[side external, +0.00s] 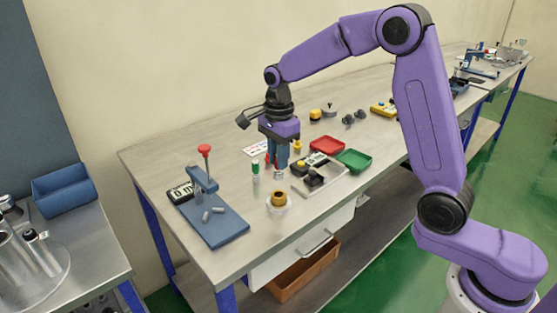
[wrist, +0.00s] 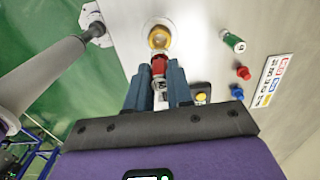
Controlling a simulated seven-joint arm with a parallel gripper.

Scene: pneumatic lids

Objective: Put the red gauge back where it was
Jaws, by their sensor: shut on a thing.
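My gripper (side external: 277,165) is shut and points down over the bench in the side external view. In the wrist view its two blue fingers (wrist: 159,85) are closed on the red gauge (wrist: 159,66), which has a metallic part below the red. In the side external view the fingers mostly hide the gauge, and only a bit of red shows beside them. A brass ring-shaped part (wrist: 159,38) in a pale round dish lies just beyond the gauge in the wrist view. The same brass part (side external: 278,198) stands in front of my gripper in the side external view.
A green-and-white cylinder (side external: 255,168) stands left of my gripper. A blue press stand (side external: 215,222) with a red knob is further left. A grey tray (side external: 327,182) with dark parts is close on the right, with red (side external: 327,146) and green (side external: 354,160) trays behind.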

